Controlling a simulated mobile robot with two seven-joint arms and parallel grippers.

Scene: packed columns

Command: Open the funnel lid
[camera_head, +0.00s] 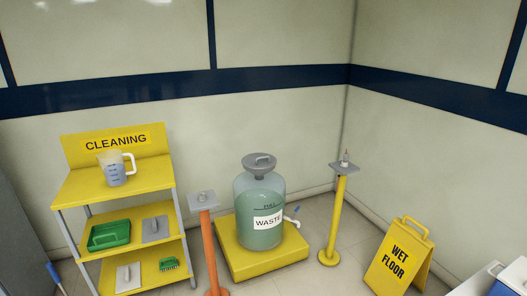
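A large translucent waste bottle (258,213) with a "WASTE" label stands upright on a low yellow platform (233,268). It holds greenish liquid up to near a "FULL" mark. A grey round lid (259,161) with a raised handle sits on top of the bottle and looks closed. Neither of my grippers shows in the head view.
A yellow "CLEANING" shelf (112,185) at left holds a measuring jug (113,168), a green tray (109,236) and a brush (169,264). An orange post (209,250) and a yellow post (336,218) flank the bottle. A yellow wet floor sign (400,258) stands right.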

